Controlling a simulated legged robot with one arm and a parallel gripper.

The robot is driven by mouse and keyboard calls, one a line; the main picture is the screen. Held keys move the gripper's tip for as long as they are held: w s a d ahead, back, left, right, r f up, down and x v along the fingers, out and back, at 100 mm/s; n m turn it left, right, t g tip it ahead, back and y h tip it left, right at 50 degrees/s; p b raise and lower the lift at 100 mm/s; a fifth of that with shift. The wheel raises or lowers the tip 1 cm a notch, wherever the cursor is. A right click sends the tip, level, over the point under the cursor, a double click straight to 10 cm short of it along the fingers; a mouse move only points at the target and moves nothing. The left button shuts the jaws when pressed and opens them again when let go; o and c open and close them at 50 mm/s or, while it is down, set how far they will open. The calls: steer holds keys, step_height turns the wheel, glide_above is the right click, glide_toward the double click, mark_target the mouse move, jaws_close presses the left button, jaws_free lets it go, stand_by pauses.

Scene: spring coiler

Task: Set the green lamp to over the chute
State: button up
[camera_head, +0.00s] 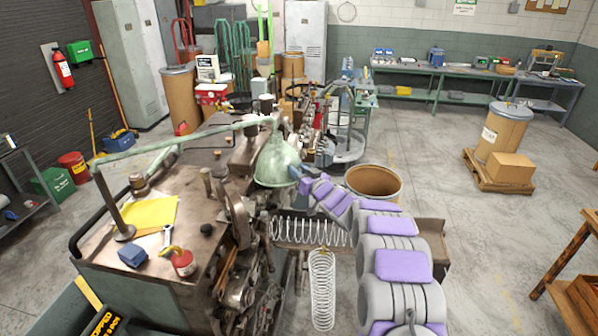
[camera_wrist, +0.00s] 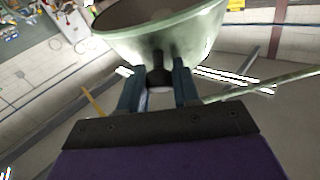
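The green lamp (camera_head: 277,162) has a bell-shaped shade on a long jointed arm (camera_head: 185,142), whose post stands at the left end of the machine top. The shade hangs at the machine's right side. My gripper (camera_head: 301,180) is at the shade's lower right edge. In the wrist view the shade (camera_wrist: 165,28) fills the top, and a dark knob (camera_wrist: 158,75) on it sits between the fingers of my gripper (camera_wrist: 157,85). The fingers look closed on the knob. A brown metal trough (camera_head: 432,232), possibly the chute, lies right of the machine, partly hidden by my arm.
Coiled springs (camera_head: 321,285) lie and hang beside the machine, below my arm. An open brown drum (camera_head: 373,180) stands just behind my arm.

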steer(key=o, duration=0.3)
steer(key=shift+w+a+r, duration=0.1)
steer(key=shift+w+r, duration=0.15)
steer(key=shift+w, duration=0.25)
steer(key=shift+o, duration=0.7)
steer(key=shift+s+f, duration=0.1)
steer(key=shift+f, duration=0.05)
steer(key=shift+s+f, duration=0.1)
steer(key=shift+f, duration=0.15)
steer(key=shift+s, duration=0.15)
steer(key=shift+s+d+f, duration=0.15)
steer(key=shift+s+d, duration=0.15)
steer(key=shift+d, duration=0.1)
steer(key=b+v, duration=0.3)
steer(key=v, duration=1.3)
steer(key=shift+d+r, duration=0.25)
